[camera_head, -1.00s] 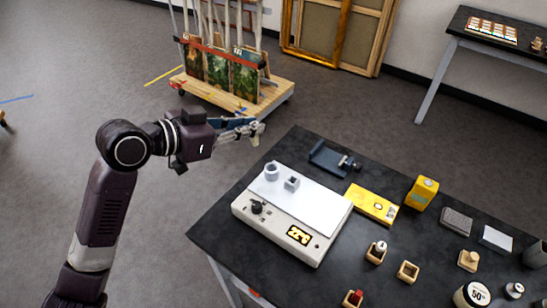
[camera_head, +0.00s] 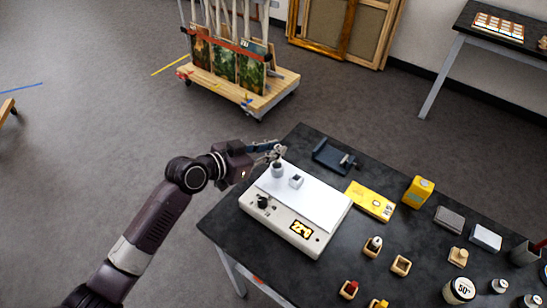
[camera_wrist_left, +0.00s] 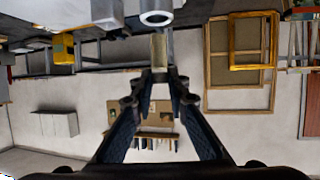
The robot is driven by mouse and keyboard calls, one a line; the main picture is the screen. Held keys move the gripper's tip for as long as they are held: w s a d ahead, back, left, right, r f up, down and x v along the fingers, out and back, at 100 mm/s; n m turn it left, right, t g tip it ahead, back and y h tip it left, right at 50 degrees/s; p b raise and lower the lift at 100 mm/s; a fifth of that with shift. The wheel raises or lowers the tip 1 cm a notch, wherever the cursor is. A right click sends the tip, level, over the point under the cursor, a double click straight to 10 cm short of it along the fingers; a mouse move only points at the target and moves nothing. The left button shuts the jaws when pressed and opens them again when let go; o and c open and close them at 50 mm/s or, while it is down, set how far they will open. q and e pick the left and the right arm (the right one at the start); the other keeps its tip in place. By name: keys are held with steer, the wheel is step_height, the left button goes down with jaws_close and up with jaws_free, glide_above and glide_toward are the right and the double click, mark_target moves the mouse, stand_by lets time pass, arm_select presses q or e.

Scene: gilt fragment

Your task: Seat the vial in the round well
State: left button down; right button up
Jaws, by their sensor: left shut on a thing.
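My left gripper (camera_head: 274,153) is at the back left corner of the hotplate (camera_head: 281,230), right by the round well. In the left wrist view its fingers (camera_wrist_left: 159,80) are shut on a small pale, yellowish vial (camera_wrist_left: 159,48). The round well (camera_head: 277,171) is a short grey-white cylinder on the white plate top; its ring-shaped opening (camera_wrist_left: 157,18) shows just beyond the vial in the wrist view. The vial appears outside the well; whether it touches the rim I cannot tell. The square well (camera_head: 296,181) stands beside it. My right gripper is not in view.
On the black table are a dark blue clamp-like tool (camera_head: 332,157), a yellow flat box (camera_head: 370,201), a yellow block (camera_head: 418,191), an empty wooden holder (camera_head: 401,265) and a 50-marked weight (camera_head: 460,289). A painting cart (camera_head: 245,88) stands on the floor behind.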

mark_target(275, 160)
arm_select(q)
steer(key=shift+f, duration=2.4)
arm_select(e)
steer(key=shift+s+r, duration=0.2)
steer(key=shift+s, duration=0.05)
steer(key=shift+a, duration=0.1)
arm_select(q)
steer(key=shift+f, duration=0.15)
steer(key=c, duration=1.9)
jaws_free()
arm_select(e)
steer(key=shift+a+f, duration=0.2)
